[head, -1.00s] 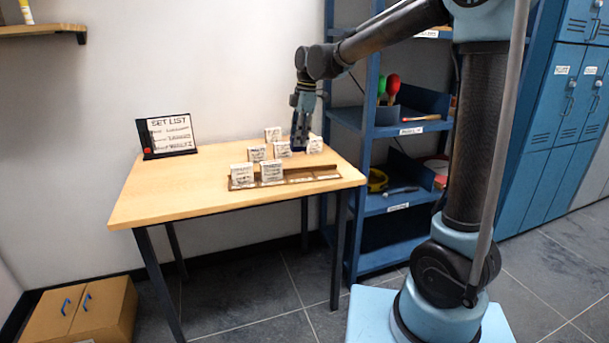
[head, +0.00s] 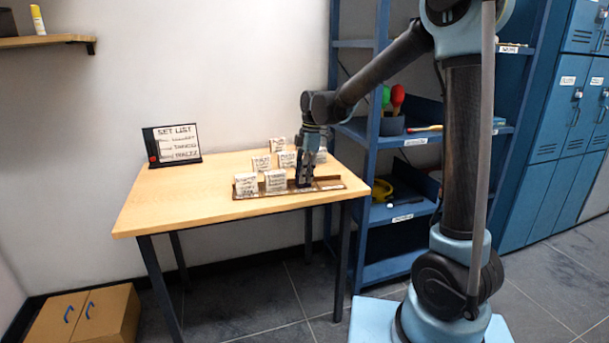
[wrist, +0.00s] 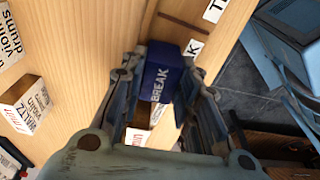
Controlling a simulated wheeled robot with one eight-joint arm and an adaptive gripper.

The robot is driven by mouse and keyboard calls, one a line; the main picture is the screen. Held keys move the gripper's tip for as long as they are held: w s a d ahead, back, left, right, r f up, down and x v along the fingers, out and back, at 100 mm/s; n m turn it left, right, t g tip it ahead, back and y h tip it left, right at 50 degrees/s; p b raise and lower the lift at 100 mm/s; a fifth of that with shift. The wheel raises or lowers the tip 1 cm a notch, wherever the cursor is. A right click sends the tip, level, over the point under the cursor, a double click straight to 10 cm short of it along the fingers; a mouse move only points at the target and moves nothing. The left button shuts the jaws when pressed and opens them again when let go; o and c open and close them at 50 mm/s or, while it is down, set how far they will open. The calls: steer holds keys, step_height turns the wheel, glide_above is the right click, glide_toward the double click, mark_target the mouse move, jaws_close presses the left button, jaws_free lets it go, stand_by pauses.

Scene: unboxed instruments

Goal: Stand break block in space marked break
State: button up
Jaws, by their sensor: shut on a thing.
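My gripper (head: 304,184) is shut on the break block (wrist: 160,78), a dark blue block with BREAK in white letters, seen between the fingers in the wrist view. In the head view my gripper is low over the right part of the wooden tray (head: 328,188), and its fingers mostly hide the block. The tray also shows in the wrist view (wrist: 188,27), with white labels along it. A label ending in K (wrist: 193,47) is beside the block, partly covered. I cannot tell whether the block's base touches the tray.
White lettered blocks stand in the tray's left part (head: 246,184), (head: 275,181). Several more stand on the table (head: 190,195) behind it, including one (head: 261,162) close by. A set list board (head: 172,144) stands at the back left. Blue shelves (head: 375,150) rise right of the table.

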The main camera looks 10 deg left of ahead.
steer(key=shift+f, duration=0.15)
steer(key=o, duration=1)
steer(key=shift+o, duration=0.2)
step_height(320, 180, up, 12)
steer(key=d, duration=0.1)
steer(key=shift+w+d, duration=0.3)
steer(key=shift+w, duration=0.15)
